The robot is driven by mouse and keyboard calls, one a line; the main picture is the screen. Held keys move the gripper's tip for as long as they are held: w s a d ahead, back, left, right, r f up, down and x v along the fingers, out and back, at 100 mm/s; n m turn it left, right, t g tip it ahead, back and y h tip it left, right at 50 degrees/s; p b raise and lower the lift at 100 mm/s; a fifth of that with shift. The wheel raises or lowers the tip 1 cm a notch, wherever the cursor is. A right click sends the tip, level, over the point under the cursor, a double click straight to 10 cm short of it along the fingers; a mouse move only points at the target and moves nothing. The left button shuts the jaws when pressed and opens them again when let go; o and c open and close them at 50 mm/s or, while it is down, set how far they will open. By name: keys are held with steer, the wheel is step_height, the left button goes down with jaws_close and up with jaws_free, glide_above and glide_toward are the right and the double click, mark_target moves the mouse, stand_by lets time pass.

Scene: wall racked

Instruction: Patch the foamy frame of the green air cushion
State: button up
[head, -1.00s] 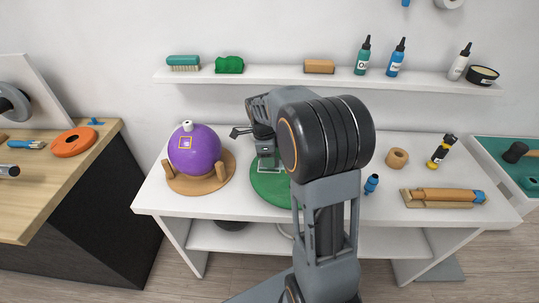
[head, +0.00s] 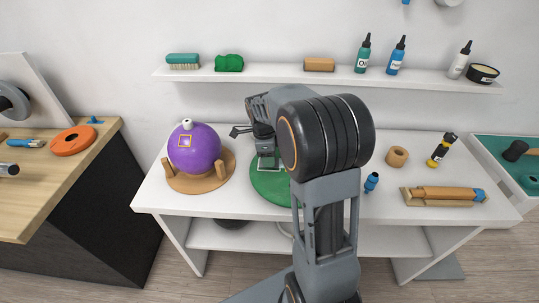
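The green air cushion (head: 268,187) lies flat on the white table in the middle, partly hidden behind my arm. A pale frame outline (head: 262,170) shows on its surface just under my gripper; whether foam is on it is too small to tell. My gripper (head: 268,166) is over the cushion's upper part, pointing down, close to or touching the surface. Its fingers are small and partly hidden, so I cannot see whether they are apart or hold anything.
A purple ball (head: 195,152) with a yellow square frame sits on a wooden stand (head: 218,181) at left. A tape roll (head: 397,157), a yellow-black bottle (head: 442,150), a blue cap-like item (head: 371,182) and a wooden roll (head: 443,194) lie at right. A shelf (head: 330,77) holds bottles behind.

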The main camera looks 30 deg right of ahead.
steer(key=o, duration=0.5)
steer(key=shift+c, duration=0.2)
step_height(320, 180, up, 14)
steer(key=a, duration=0.1)
steer(key=shift+w+a, duration=0.25)
steer(key=shift+w, duration=0.1)
steer(key=shift+f, duration=0.15)
steer(key=s+a+f+n+t, duration=0.2)
steer(key=s+n, duration=0.6)
steer(key=n, duration=0.4)
steer(key=s+a+f+n+t+y, duration=0.1)
steer(key=s+a+f+n+t, duration=0.1)
steer(key=s+a+f+n, duration=0.3)
steer(key=shift+s+a+f+n, duration=0.4)
steer(key=shift+s+n, duration=1.55)
steer(key=shift+n, duration=1.55)
